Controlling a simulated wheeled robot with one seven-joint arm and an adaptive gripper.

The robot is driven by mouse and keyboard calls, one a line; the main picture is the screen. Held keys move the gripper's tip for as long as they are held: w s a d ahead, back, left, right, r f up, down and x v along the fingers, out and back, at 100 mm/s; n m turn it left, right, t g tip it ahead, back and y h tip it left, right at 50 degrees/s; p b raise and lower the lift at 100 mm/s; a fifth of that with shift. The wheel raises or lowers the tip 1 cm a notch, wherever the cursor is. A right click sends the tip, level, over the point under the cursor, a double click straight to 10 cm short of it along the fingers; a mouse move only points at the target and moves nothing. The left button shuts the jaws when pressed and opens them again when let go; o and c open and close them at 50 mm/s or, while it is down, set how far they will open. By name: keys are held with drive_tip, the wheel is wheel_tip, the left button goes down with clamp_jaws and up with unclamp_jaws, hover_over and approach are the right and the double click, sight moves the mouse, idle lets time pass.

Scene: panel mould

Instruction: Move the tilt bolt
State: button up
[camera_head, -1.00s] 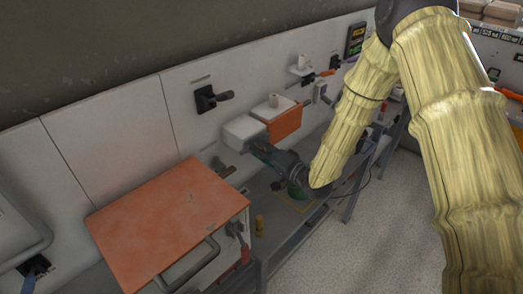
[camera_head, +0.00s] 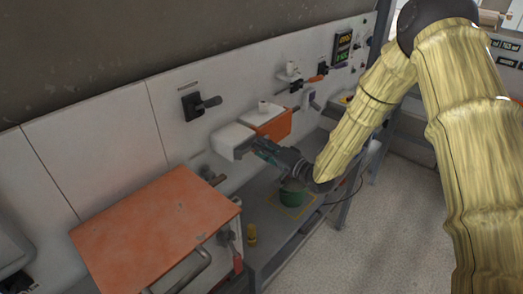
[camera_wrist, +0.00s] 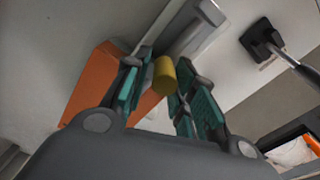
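A short yellow cylinder (camera_wrist: 164,75), which looks like the tilt bolt's head, shows in the wrist view in front of a grey metal bar (camera_wrist: 196,30). My gripper (camera_wrist: 167,82) has its teal fingers spread, one on each side of the yellow cylinder. The left finger is very close to it, and I cannot tell whether it touches. In the head view my gripper (camera_head: 258,147) is beside the white block (camera_head: 231,141) at the end of the orange-fronted wall unit (camera_head: 275,126). The yellow cylinder between the fingers is hidden there.
A large orange panel (camera_head: 155,225) stands at front left. A black handle (camera_head: 200,104) projects from the wall. A green pot (camera_head: 292,191) stands on the grey bench beneath my wrist. Open floor lies right.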

drive_tip(key=shift+o, duration=0.5)
drive_tip(key=shift+f, duration=0.1)
drive_tip(key=shift+s, duration=0.1)
drive_tip(key=v, duration=1.2)
drive_tip(key=s+d+f+g+h+b, duration=0.1)
drive_tip(key=s+f+g+h, duration=0.15)
drive_tip(key=s+f, duration=0.45)
drive_tip(key=s+d+f+n+g+h, duration=0.1)
drive_tip(key=s+f+h, duration=0.2)
drive_tip(key=f, duration=0.7)
drive_tip(key=s+d+f+g+h+b, duration=0.1)
drive_tip(key=s+f+g+h, duration=0.1)
drive_tip(key=s+f, duration=0.5)
drive_tip(key=s+d+f+n+g+h, duration=0.1)
drive_tip(key=s+f, duration=0.3)
drive_tip(key=s, duration=0.4)
drive_tip(key=s+d+f+n+g+h, duration=0.1)
drive_tip(key=s+d+f+g+h, duration=0.1)
drive_tip(key=s, duration=0.7)
drive_tip(key=s+d+f+n+g+h+b, duration=0.1)
drive_tip(key=s+d+f+g+h, duration=0.1)
drive_tip(key=s+f, duration=0.5)
drive_tip(key=shift+s+d+f+g, duration=0.2)
drive_tip(key=shift+s+d+g, duration=0.4)
drive_tip(key=shift+g, duration=0.55)
drive_tip(key=shift+s+a, duration=0.1)
